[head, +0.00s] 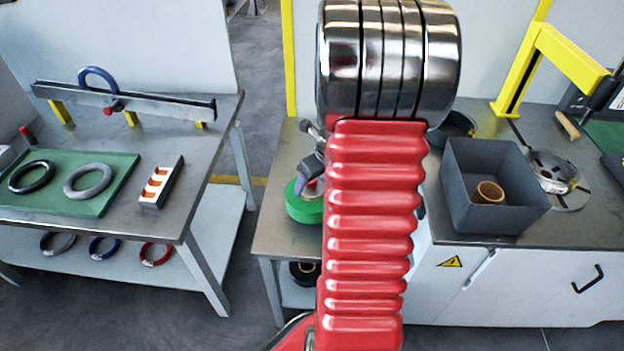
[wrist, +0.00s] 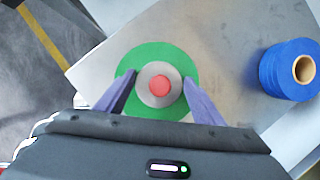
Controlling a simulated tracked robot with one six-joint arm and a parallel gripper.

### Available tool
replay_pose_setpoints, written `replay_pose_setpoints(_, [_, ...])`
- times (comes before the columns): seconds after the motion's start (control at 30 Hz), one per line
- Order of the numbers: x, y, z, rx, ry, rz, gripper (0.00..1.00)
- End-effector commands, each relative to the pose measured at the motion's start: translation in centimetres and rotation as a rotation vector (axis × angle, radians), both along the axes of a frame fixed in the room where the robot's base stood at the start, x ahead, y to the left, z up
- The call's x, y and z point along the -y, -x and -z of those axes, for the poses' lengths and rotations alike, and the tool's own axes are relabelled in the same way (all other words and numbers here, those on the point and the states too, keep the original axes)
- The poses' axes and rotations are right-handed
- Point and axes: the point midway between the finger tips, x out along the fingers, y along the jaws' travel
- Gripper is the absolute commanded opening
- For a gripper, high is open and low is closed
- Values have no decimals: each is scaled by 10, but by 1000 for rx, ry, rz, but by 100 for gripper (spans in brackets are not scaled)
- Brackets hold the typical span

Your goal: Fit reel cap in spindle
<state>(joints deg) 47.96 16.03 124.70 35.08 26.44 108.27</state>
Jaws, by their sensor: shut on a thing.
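The reel cap (wrist: 150,98) looks like a grey disc with a red centre in the wrist view. My gripper (wrist: 160,78) is shut on it, with one purple-grey finger at each side. A green reel (wrist: 183,60) lies beneath the cap and shows as a wider ring around it. Whether the cap touches the reel, I cannot tell. The spindle is hidden in both views. In the head view the green reel (head: 304,208) sits on the bench left of my red arm, and my gripper (head: 310,185) is just above it, partly hidden by the arm.
A blue reel (wrist: 285,72) with a tan core stands right of the green one. A grey bin (head: 495,165) holding a tan ring (head: 488,192) stands on the right bench, near a yellow arm (head: 550,55). A left table (head: 195,150) carries rings on a green mat.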

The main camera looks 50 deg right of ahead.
Motion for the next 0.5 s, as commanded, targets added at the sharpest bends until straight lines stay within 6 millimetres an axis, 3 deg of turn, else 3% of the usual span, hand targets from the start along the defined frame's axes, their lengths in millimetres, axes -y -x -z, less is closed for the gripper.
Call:
replay_pose_setpoints(0.23, [0,0,4,0,0,-1,36])
replay_pose_setpoints(0.27, [0,0,4,0,1,-2,63])
replay_pose_setpoints(0.5, [0,0,4,0,0,-1,80])
